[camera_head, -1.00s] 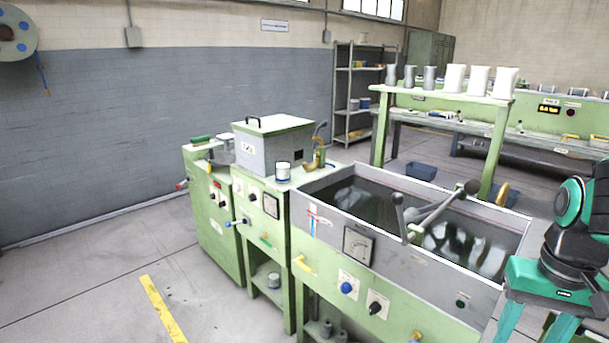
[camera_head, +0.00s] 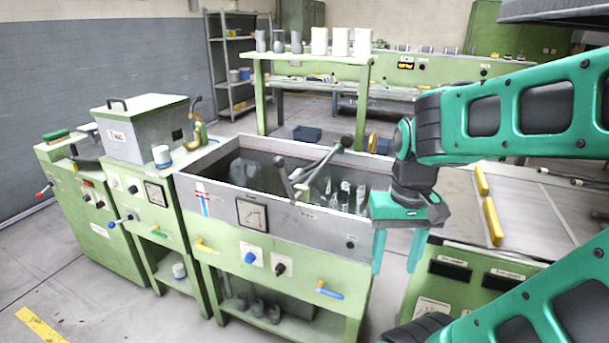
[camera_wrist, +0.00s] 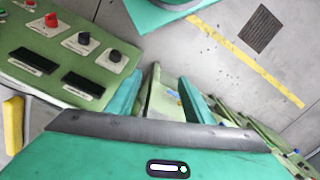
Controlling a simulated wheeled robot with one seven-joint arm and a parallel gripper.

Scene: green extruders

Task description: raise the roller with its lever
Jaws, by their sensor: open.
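A grey metal lever assembly (camera_head: 319,167) with dark ball-shaped knobs stands over the open grey tank (camera_head: 222,193), which holds dark liquid. One arm's knob (camera_head: 346,142) is over the far side, and another knob (camera_head: 280,161) is over the near-left part. I cannot make out which part is the roller; it may be hidden in the liquid. My green gripper (camera_head: 397,252) points down in front of the tank's right end, apart from the lever and to its right. Its fingers are spread and empty. In the wrist view the fingers (camera_wrist: 160,88) frame part of a green bench.
A green bench with a grey top (camera_head: 540,205) and yellow handles (camera_head: 493,220) stands right of the tank. A blue-tipped handle (camera_head: 330,294) sticks out of the tank's front. A lidded box (camera_head: 140,130) stands left. Open floor (camera_head: 110,285) lies at front left.

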